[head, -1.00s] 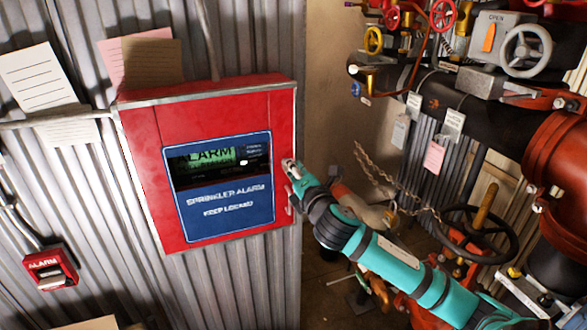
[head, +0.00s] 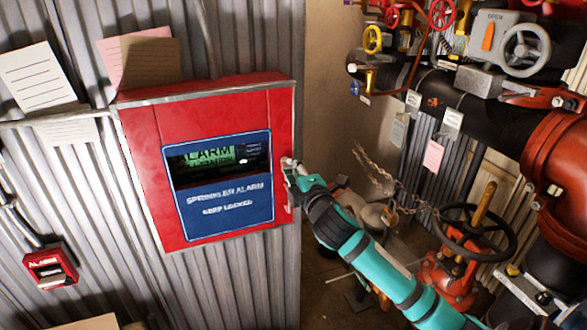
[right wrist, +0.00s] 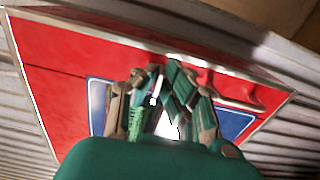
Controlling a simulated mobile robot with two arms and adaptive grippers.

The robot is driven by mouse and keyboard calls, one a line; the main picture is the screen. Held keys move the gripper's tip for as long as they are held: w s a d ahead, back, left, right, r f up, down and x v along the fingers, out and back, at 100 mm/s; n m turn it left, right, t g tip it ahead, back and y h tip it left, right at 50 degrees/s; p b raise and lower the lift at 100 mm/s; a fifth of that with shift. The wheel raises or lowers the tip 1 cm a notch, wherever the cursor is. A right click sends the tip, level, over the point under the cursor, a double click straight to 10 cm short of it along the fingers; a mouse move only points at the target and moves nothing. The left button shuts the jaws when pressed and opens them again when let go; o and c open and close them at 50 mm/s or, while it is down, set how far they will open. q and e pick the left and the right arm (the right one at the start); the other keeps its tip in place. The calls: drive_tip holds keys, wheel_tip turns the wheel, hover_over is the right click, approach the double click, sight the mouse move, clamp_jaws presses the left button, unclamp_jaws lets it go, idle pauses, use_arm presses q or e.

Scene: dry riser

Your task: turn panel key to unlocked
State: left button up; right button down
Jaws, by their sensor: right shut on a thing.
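The red alarm panel (head: 215,105) hangs on the corrugated wall. Its blue plate (head: 228,208) reads "SPRINKLER ALARM, KEEP LOCKED" below a lit green "ALARM" display (head: 207,157). My right gripper (head: 290,168) is at the panel's right edge, beside the plate, with its fingers closed together. In the right wrist view my right gripper (right wrist: 160,80) is in front of the panel's red face (right wrist: 60,80), covering part of the blue plate (right wrist: 234,122). The key is hidden at the fingertips, and I cannot make out its angle. My left gripper is out of view.
A handle (right wrist: 235,103) stands out from the panel near its edge. A small red alarm box (head: 50,268) is at lower left. Red and black pipes with valve wheels (head: 478,232) and a chain crowd the right side. Papers hang above the panel.

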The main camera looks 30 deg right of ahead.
idle(0.3)
drive_tip(key=c, duration=1.5)
unclamp_jaws()
drive_tip(key=shift+d, duration=0.1)
drive_tip(key=shift+s, duration=0.1)
drive_tip(key=v, duration=1.2)
drive_tip(key=shift+f, duration=0.1)
